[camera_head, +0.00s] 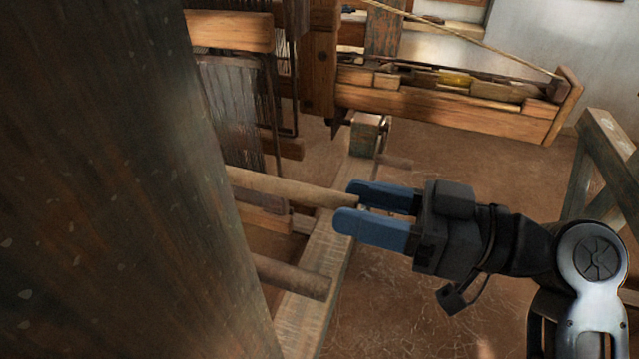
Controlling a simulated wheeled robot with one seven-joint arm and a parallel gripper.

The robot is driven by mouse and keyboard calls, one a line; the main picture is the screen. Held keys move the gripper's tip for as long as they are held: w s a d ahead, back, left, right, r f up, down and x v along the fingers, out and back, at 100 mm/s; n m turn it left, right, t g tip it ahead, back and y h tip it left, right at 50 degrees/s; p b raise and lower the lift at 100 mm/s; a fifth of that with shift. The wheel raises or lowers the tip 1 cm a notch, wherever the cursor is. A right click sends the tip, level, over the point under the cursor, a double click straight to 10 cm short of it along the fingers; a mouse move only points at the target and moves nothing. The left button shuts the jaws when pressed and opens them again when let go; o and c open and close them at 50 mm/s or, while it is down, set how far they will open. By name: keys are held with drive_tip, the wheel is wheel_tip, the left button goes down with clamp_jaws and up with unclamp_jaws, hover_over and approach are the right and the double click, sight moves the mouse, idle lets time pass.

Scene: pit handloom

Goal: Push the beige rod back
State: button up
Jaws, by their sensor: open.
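The beige rod (285,187) runs from the left toward the middle of the view. It is roughly level, and its right end is at my fingertips. My gripper (345,205) has two blue fingers and comes in from the right. The fingers are a little apart, with a narrow gap between them. The rod's end lies at or just in front of this gap. I cannot tell whether the fingers touch it. The rod's left end is hidden behind a dark post.
The dark wooden post (120,180) fills the left side, close by. A second, darker rod (292,276) lies lower. A wooden beam (318,268) runs below the rods. A loom box (450,108) stands behind my gripper. A trestle (610,150) is at right. Brown floor lies open between.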

sight(320, 198)
drive_tip(key=shift+p+x, duration=0.5)
drive_tip(key=shift+x, duration=2.2)
drive_tip(key=shift+c, duration=0.4)
clamp_jaws()
